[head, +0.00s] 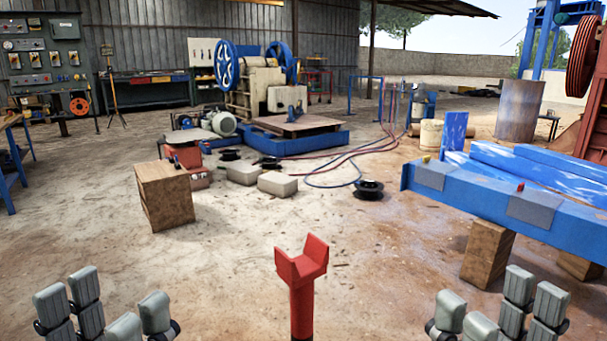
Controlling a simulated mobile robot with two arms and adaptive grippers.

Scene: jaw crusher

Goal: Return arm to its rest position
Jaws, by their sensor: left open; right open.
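My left gripper (122,305) is at the bottom left of the head view, with its grey fingers spread and nothing between them. My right gripper (483,308) is at the bottom right, also open and empty. Only the fingers of both show; the arms behind them are out of view. A red post with a forked top (302,268) stands between the two grippers, apart from both. The jaw crusher (262,88), with blue flywheels and a cream body, stands far off at the back.
A blue steel frame (480,205) rests on wooden blocks (487,254) at the right. A wooden crate (164,194) stands left of centre. Hoses (340,155), grey blocks (277,184) and a black spool (369,189) lie on the ground. The near floor is mostly clear.

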